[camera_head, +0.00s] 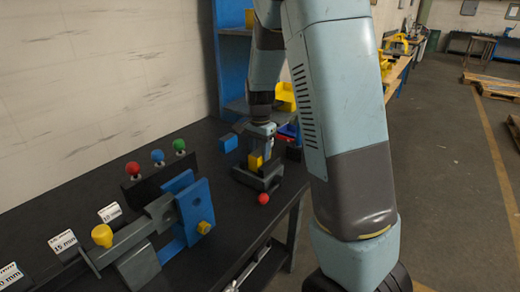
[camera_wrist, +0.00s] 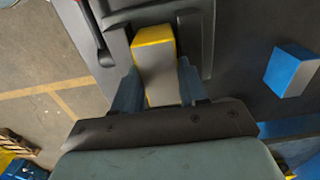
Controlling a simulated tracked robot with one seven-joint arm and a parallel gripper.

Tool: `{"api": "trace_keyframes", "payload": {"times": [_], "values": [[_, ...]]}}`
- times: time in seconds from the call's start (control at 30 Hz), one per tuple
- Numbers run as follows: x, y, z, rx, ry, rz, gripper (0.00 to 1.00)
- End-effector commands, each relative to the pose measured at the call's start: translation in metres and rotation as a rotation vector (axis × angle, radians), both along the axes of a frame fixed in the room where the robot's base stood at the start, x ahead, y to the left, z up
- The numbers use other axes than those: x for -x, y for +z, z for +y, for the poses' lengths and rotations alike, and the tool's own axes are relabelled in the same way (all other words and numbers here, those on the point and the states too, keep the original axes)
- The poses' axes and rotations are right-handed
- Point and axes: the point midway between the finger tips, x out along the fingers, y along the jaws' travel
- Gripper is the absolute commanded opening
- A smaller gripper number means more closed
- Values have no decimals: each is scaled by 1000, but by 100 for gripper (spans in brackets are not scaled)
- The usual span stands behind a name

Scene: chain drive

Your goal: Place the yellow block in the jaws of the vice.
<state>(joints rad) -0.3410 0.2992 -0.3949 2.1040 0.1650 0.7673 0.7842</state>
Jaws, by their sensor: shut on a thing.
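The yellow block (camera_wrist: 153,42) is between my gripper's two fingers (camera_wrist: 158,78) in the wrist view, with its near face looking grey. My gripper (camera_head: 263,149) is shut on it and points down at the far end of the dark bench. The dark grey vice (camera_head: 262,182) stands below, with a red ball on its handle (camera_head: 263,198). In the head view the yellow block (camera_head: 256,162) shows at the vice's top. In the wrist view it overlaps the space between the vice's raised parts (camera_wrist: 208,42). I cannot tell whether it rests on the vice or hangs just above.
A blue block (camera_head: 228,143) lies left of the vice. A grey and blue mechanism (camera_head: 187,207) with yellow knobs stands nearer on the bench (camera_head: 225,255). Red, blue and green ball knobs (camera_head: 157,156) stand behind it. A blue shelf (camera_head: 233,75) rises behind the vice.

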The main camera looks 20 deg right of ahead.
Motion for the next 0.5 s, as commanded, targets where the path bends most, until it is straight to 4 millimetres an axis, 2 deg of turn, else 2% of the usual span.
{"api": "trace_keyframes", "payload": {"times": [0.1, 0.13, 0.4, 0.5], "values": [[-1, -1, -1, 0, -1, -1, 0], [0, -2, -1, 0, -1, 0, 43], [0, -2, -1, 0, -1, 0, 68], [0, -2, -1, 0, -1, 0, 68]]}}
